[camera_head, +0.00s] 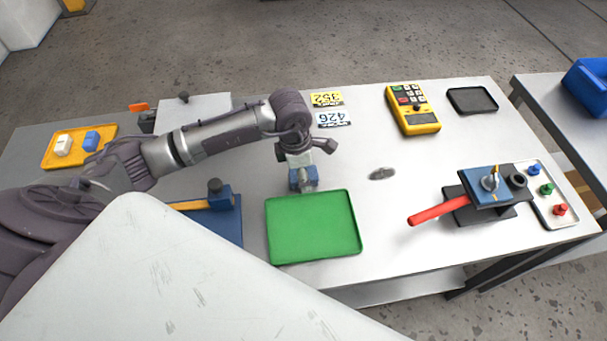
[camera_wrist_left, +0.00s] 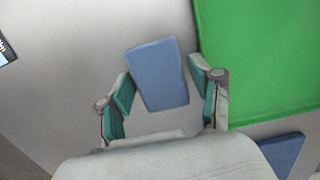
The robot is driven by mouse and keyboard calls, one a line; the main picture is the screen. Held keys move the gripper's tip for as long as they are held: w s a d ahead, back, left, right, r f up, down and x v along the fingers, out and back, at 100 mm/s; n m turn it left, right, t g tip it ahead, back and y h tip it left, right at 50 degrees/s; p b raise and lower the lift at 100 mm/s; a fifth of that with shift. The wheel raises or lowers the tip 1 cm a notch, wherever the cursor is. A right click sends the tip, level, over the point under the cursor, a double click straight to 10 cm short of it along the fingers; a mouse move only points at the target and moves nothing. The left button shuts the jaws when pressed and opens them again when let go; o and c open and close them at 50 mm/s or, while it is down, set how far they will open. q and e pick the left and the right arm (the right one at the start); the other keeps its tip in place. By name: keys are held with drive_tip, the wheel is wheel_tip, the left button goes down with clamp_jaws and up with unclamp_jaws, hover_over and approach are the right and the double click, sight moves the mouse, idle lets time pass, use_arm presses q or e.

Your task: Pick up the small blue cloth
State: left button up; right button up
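The small blue cloth (camera_wrist_left: 158,75) is a flat blue rectangle on the grey-white table in the left wrist view. In the head view a bit of the cloth (camera_head: 295,181) shows beside the upper left corner of the green tray (camera_head: 313,226), partly hidden by my left gripper. My left gripper (camera_head: 306,180) points down over the cloth. In the left wrist view its two green-padded fingers stand apart, one on each side of the cloth. I cannot tell whether they touch it. My right gripper is not in view.
A blue board (camera_head: 222,228) with a clamp-like block lies left of the green tray. A valve with a red handle (camera_head: 440,210) stands at the right. A yellow meter (camera_head: 412,108) and number plates (camera_head: 327,99) lie farther back. A small grey piece (camera_head: 382,173) lies mid-table.

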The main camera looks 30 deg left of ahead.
sight(310, 175)
use_arm(q)
drive_tip(key=c, duration=0.6)
drive_tip(key=shift+c, duration=0.2)
drive_tip(key=shift+r, duration=0.1)
drive_tip(key=shift+r, duration=0.4)
drive_tip(key=r+b, duration=0.1)
drive_tip(key=d+r+b, duration=0.1)
drive_tip(key=r, duration=0.1)
drive_tip(key=shift+w+d+r, duration=0.1)
drive_tip(key=shift+r, duration=0.2)
drive_tip(key=w+d+r+b, duration=0.1)
drive_tip(key=d+r+b, duration=0.1)
drive_tip(key=d+r, duration=0.4)
drive_tip(key=d, duration=0.4)
drive_tip(key=shift+d+r, duration=0.25)
